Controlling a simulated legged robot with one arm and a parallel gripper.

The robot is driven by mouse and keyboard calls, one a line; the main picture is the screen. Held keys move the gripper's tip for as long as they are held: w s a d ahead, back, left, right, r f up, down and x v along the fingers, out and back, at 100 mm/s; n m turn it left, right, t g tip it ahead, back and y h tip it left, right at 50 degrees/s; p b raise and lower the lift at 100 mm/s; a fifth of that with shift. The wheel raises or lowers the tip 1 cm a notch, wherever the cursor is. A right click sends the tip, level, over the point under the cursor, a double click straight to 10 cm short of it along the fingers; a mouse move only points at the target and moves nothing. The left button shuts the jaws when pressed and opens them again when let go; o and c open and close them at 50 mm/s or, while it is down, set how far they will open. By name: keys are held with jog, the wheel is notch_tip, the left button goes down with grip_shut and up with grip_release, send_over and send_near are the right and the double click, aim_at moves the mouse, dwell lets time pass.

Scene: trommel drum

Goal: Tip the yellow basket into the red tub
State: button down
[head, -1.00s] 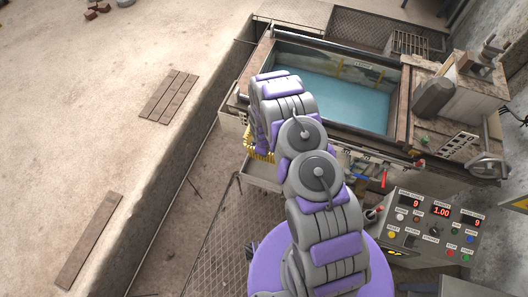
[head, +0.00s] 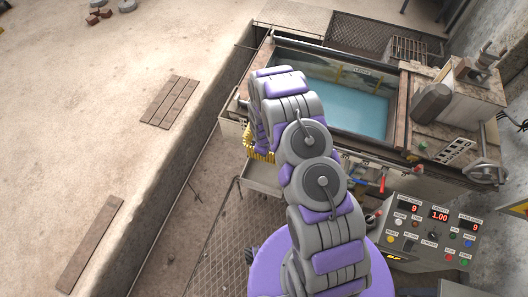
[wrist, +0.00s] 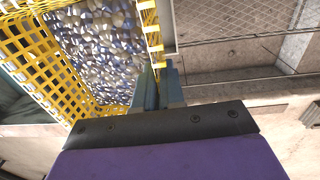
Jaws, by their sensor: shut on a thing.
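The yellow basket (wrist: 75,82) fills the upper left of the wrist view. It is a mesh basket holding many small rounded pieces (wrist: 102,42) in blue-violet, white and tan. My gripper (wrist: 158,78) is shut on the basket's near side wall, with its two fingers close together there. In the head view only a small yellow part of the basket (head: 256,152) shows at the left of my arm, which hides the rest and my gripper. I cannot make out a red tub in either view.
A tank of blue liquid (head: 345,103) with a wooden rim lies beyond my arm. A control panel (head: 430,230) with red displays stands at the right. A pale tray-like ledge (head: 262,181) is below the basket. Mesh flooring and a concrete step lie left.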

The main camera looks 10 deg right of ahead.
jog(key=shift+r, duration=0.85)
jog(key=shift+w+r+p, duration=0.1)
jog(key=shift+r+p, duration=0.9)
jog(key=shift+r, duration=1.9)
